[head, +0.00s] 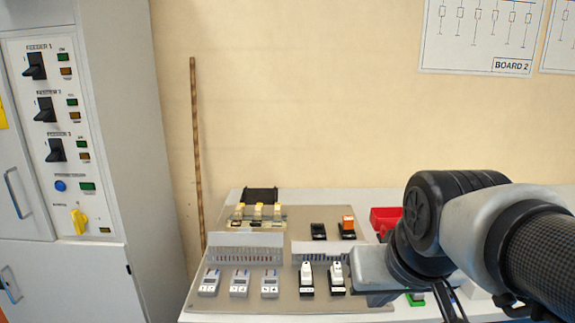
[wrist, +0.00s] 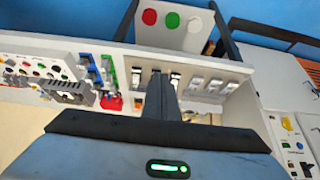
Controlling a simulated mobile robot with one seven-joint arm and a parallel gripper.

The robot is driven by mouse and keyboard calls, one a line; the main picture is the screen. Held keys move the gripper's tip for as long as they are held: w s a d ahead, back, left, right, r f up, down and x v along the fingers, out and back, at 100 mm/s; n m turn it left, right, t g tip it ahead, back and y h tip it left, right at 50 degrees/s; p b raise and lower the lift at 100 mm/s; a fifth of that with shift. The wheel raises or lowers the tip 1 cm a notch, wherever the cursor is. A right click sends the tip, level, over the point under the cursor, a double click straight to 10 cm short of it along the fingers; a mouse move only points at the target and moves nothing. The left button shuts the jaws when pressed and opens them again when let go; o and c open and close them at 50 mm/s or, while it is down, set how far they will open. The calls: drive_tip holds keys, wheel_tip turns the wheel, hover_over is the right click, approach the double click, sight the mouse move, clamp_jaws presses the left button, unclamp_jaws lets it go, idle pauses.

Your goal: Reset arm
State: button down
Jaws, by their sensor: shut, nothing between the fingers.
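My arm reaches in from the right edge of the head view. Its black and grey links hang over the right part of the workbench. In the wrist view my gripper (wrist: 163,82) is shut, with its dark fingers together and nothing visible between them. The fingers overlap part of the row of devices on the bench from this camera's angle. I cannot tell the gap between the fingertips and the bench. In the head view the arm's wrist covers the bench to the right of the mounting plate (head: 250,304).
The plate carries grey meters (head: 239,284), black-and-white switches (head: 307,279) and an orange-topped device (head: 348,226). A red bin (head: 385,218) sits beside my arm. A grey feeder cabinet (head: 110,150) stands left, and a thin brown rod (head: 197,150) leans on the wall.

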drive_tip(key=s, duration=0.5)
wheel_tip(320, 180, up, 18)
drive_tip(key=p, duration=1.8)
drive_tip(key=shift+p, duration=0.35)
drive_tip(key=c, duration=2.5)
unclamp_jaws()
drive_tip(key=shift+w+f, duration=0.1)
